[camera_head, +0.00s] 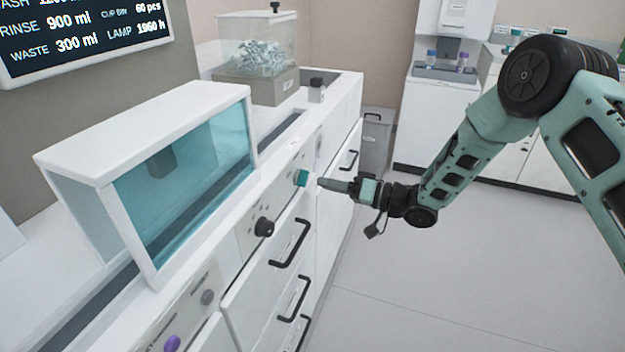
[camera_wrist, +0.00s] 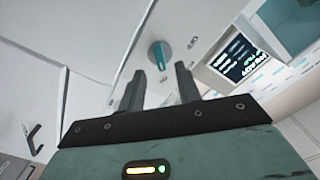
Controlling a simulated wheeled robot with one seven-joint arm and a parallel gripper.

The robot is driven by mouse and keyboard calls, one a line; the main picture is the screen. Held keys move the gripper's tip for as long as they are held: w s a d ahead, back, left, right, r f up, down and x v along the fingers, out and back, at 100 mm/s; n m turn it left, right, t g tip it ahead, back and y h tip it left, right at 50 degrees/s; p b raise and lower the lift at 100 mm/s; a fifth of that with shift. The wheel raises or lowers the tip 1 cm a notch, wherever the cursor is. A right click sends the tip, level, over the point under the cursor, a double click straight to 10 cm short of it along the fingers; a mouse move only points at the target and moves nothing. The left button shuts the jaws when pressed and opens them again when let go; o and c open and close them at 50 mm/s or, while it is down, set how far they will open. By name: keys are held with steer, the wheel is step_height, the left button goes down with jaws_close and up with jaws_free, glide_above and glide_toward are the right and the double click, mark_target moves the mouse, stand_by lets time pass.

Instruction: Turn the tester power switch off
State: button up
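A teal rotary knob (camera_head: 301,178) sits on the white front panel of the bench. It also shows in the wrist view (camera_wrist: 158,54), with small marks around it that are too small to read. I cannot read a label naming it as the tester power switch. My gripper (camera_head: 321,182) points at this knob from the right, with its tips close to it. In the wrist view the two dark fingers (camera_wrist: 160,73) are apart with nothing between them. The knob lies just beyond the tips, roughly in line with the gap.
On the same front are a black knob (camera_head: 264,227), a grey knob (camera_head: 207,297) and a purple knob (camera_head: 172,343). Black drawer handles (camera_head: 290,243) stick out below. A teal-windowed hood (camera_head: 190,185) and a clear bin (camera_head: 258,62) stand on top. The floor to the right is clear.

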mark_target(307, 179)
steer(key=x, duration=0.5)
jaws_close()
